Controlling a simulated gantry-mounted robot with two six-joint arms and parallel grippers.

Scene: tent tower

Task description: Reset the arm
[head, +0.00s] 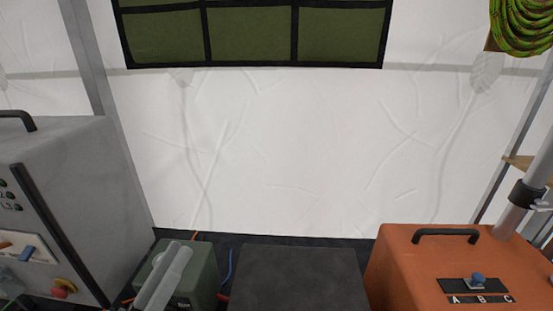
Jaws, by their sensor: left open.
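My left gripper (172,262) shows at the bottom left of the head view. Its pale grey fingers point up in front of a dark green box (203,272). It is open, and I see nothing between the fingers. The rest of my left arm is cut off by the bottom edge. My right gripper is not in view.
A grey cabinet (60,170) with a red knob stands at left. An orange case (420,265) with a black handle and a blue switch stands at right, near a grey pole (543,165). A dark flat surface (298,275) lies between. Green rope (522,25) hangs upper right.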

